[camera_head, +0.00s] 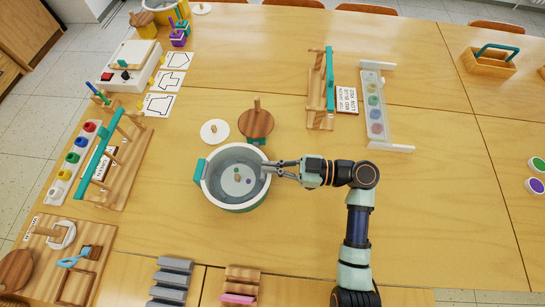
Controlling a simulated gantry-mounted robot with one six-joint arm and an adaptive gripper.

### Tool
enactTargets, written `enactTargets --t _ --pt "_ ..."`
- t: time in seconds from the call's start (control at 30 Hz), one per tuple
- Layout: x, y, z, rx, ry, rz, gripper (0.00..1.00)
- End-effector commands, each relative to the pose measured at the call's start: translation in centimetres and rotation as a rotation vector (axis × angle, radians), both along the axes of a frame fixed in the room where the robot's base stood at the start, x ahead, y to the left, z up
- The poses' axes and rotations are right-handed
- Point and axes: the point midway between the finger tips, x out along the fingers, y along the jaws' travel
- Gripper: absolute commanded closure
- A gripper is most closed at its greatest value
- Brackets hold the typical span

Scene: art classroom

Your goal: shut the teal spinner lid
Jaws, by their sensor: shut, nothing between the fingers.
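The teal spinner (240,206) is a round tub with a white rim and a grey inside, standing left of the table's middle. Its top is uncovered, and a small peg and coloured dots show on its floor. A round wooden lid (256,124) with a peg knob is behind the tub, by a teal hinge piece (257,141) at the rear rim; it looks swung open, its exact tilt unclear. My gripper (268,168) is shut and empty at the tub's right rim, in front of and a little right of the lid. I cannot tell whether it touches the rim.
A white disc (214,132) with a knob lies behind the tub. A wooden rack with a teal bar (329,80) stands at the back right. Another teal-bar rack (98,160) stands left. Grey steps (170,280) are in front. The table right of my arm is mostly clear.

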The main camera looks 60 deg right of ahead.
Motion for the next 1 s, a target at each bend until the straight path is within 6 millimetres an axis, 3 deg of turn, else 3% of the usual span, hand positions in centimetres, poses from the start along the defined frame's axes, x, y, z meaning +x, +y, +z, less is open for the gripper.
enactTargets --t 0.2,0.4,1.0 --pt "-5.1 -2.7 -1.7 0.001 -0.003 -0.005 1.0" --pt "-7.9 -4.0 -2.8 -0.003 -0.005 -0.002 1.0" --pt "-8.4 -4.2 -2.9 -0.005 -0.007 0.001 1.0"
